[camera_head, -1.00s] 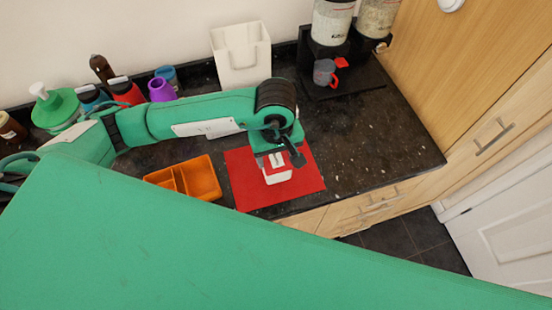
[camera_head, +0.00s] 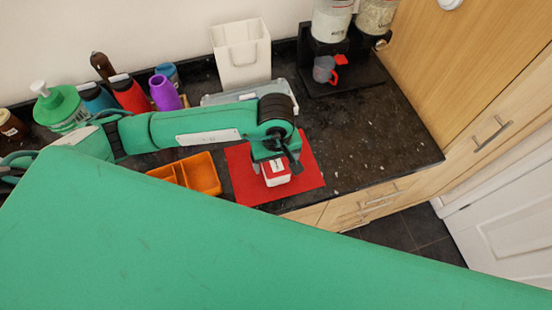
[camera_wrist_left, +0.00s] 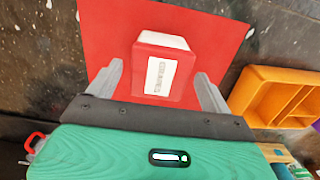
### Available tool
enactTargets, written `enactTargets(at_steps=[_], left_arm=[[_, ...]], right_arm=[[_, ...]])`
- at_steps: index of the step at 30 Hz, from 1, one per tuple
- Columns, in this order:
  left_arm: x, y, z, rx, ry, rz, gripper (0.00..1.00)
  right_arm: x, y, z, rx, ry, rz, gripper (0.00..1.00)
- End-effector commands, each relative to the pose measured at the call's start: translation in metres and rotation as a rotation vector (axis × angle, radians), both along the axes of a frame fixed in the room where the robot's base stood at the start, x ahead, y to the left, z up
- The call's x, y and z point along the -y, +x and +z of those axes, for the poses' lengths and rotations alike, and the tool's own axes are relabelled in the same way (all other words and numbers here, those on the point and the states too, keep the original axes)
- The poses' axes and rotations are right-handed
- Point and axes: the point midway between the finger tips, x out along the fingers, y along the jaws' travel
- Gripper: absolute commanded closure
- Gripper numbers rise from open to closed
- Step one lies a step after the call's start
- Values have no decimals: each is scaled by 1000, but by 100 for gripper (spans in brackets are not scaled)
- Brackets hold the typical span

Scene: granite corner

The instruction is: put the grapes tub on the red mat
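The grapes tub (camera_head: 276,178) is a small white and red box with a white label. It sits on the red mat (camera_head: 308,181), near its middle. In the left wrist view the tub (camera_wrist_left: 163,72) lies between and just beyond my two grey fingers, with the red mat (camera_wrist_left: 105,30) around it. My left gripper (camera_head: 275,166) is over the tub, with its fingers spread wider than the tub and partly hiding it in the head view. My right gripper is in neither view.
An orange divided tray (camera_head: 205,177) stands left of the mat. Bottles, including a purple one (camera_head: 164,94), stand behind my left arm. A white bin (camera_head: 242,58) and a dispenser stand (camera_head: 345,82) are at the back. The counter right of the mat is clear.

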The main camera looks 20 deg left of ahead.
Motion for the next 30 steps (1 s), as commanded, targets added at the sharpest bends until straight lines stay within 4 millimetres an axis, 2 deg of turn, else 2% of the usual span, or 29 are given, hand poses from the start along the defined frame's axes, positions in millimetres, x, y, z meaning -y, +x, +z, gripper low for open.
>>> enactTargets(at_steps=[9,11,24,30], left_arm=[[0,0,5,-1,-1,1,17],[0,1,7,3,-1,0,17],[1,1,86,5,-2,-1,17],[0,1,112,3,-1,0,17]], right_arm=[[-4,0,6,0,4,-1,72],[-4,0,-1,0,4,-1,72],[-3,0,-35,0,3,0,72],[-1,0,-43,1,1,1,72]])
